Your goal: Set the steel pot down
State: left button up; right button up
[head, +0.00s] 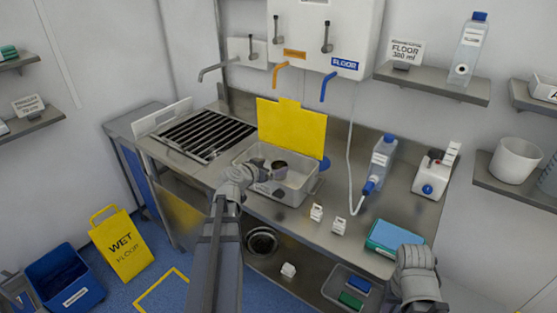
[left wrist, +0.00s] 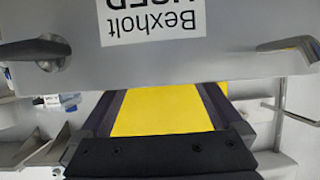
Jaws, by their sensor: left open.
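A grey panel with a "Bexholt USED" label (left wrist: 150,18) crosses the top of that view. My right arm shows at the lower right, its gripper out of sight.
A yellow panel (head: 292,126) stands behind the bin. A black-slatted rack (head: 205,135) lies to the left. A blue-capped bottle (head: 383,153), small white blocks (head: 316,212) and a blue-green box (head: 393,237) occupy the counter to the right. Orange and blue taps (head: 328,87) hang above.

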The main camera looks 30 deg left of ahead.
pick_arm(q)
jog(key=p+v, duration=0.1)
jog(key=v, duration=0.4)
jog(key=shift+s, duration=0.2)
dwell(1.1)
